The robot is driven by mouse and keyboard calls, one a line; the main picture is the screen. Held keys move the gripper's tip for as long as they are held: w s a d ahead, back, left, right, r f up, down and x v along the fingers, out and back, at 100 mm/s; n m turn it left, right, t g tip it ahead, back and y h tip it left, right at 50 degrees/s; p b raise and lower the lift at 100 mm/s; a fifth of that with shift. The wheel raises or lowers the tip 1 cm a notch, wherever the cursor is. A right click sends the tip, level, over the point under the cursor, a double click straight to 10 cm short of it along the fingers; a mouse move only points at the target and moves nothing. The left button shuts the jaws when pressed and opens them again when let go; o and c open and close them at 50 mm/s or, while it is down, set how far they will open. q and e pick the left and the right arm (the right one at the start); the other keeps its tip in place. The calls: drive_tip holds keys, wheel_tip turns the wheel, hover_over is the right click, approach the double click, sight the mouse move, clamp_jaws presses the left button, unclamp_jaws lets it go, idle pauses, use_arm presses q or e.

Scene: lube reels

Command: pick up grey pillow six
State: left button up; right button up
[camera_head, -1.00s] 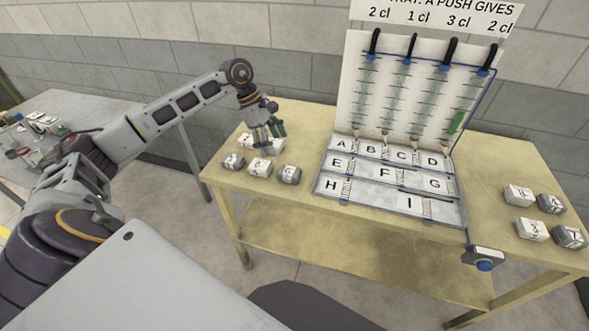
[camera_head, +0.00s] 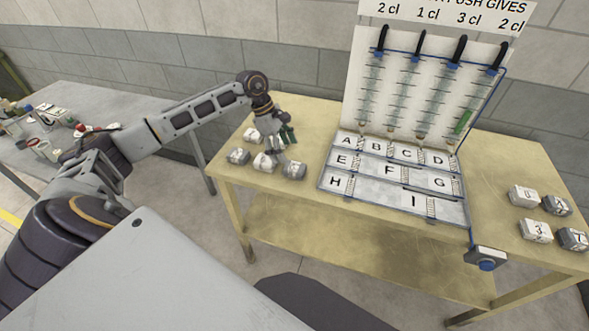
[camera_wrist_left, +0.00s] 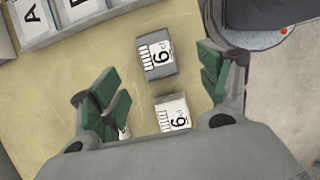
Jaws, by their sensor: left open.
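The grey pillow six (camera_head: 295,170) lies on the yellow table, the rightmost of the group left of the lettered tray. In the left wrist view the grey pillow six (camera_wrist_left: 160,70) shows a white "6 cl" label, ahead of the fingertips and between their lines. My left gripper (camera_head: 280,148) is above and just behind it, empty. In the left wrist view the left gripper (camera_wrist_left: 158,84) has its green-padded fingers wide apart. A white pillow six (camera_wrist_left: 172,112) lies between the fingers in that view, beside the grey one. My right gripper is not in view.
Another white pillow (camera_head: 252,136) and a grey pillow (camera_head: 238,156) lie close by. The lettered tray (camera_head: 345,195) stands to the right, before an upright dispenser board (camera_head: 420,85). More pillows (camera_head: 537,230) lie at the far right. A grey table (camera_head: 75,160) is at left.

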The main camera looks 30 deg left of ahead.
sight(296, 166)
use_arm(q)
drive_tip(key=x, duration=0.3)
drive_tip(key=shift+d+f, duration=0.1)
drive_tip(key=shift+f, duration=0.15)
drive_tip(key=shift+d+f, duration=0.1)
drive_tip(key=shift+w+d+f+p, duration=0.25)
drive_tip(key=shift+d+f+p, duration=0.2)
drive_tip(key=shift+f, duration=0.15)
drive_tip(key=shift+w+d+f+p, duration=0.25)
drive_tip(key=shift+d+f+p, duration=0.2)
drive_tip(key=shift+f, duration=0.1)
drive_tip(key=shift+x, duration=1.1)
drive_tip(key=shift+a, duration=0.15)
drive_tip(key=c, duration=1)
drive_tip(key=shift+c, duration=0.2)
